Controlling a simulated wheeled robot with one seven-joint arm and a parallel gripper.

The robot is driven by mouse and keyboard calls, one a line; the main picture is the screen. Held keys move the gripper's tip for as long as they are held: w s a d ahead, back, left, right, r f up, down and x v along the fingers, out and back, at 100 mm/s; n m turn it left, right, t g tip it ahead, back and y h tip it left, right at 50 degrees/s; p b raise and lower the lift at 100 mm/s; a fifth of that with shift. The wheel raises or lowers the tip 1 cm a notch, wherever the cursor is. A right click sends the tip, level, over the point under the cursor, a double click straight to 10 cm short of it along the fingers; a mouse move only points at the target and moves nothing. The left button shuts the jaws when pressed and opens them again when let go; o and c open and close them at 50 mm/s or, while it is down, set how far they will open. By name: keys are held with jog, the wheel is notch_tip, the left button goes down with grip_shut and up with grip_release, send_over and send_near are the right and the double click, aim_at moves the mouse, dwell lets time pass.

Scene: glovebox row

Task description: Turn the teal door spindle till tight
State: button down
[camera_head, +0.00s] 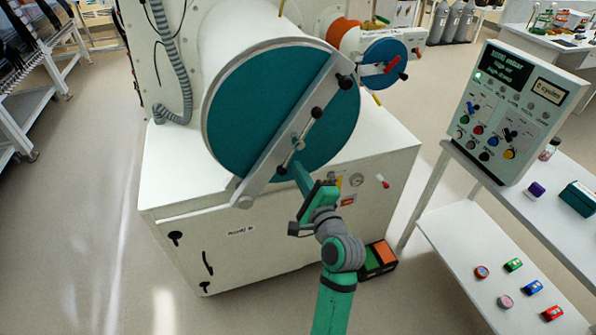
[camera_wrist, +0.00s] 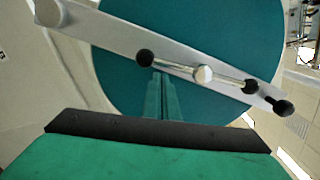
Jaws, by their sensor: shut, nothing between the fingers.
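The large round teal door (camera_head: 240,115) closes the end of a white cylinder, with a grey bar (camera_head: 265,155) running diagonally across it. The door spindle (camera_head: 299,145) sits at the bar's middle, with a thin crosswise handle ending in black knobs. The wrist view shows the spindle hub (camera_wrist: 203,74) and its left knob (camera_wrist: 145,58). My gripper (camera_head: 298,167) is shut and empty, its fingers close to the handle's lower knob. In the wrist view my gripper (camera_wrist: 157,78) points at the door just below that knob; I cannot tell whether they touch.
A smaller port with a blue door (camera_head: 388,62) and red handle is at the upper right. A control box (camera_head: 510,110) stands on a white bench at right. A black tray (camera_head: 378,260) lies by the cabinet.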

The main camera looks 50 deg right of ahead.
jog(key=s+a+f, duration=0.1)
jog(key=s+a, duration=0.1)
jog(key=s, duration=0.9)
jog(key=shift+f, duration=0.4)
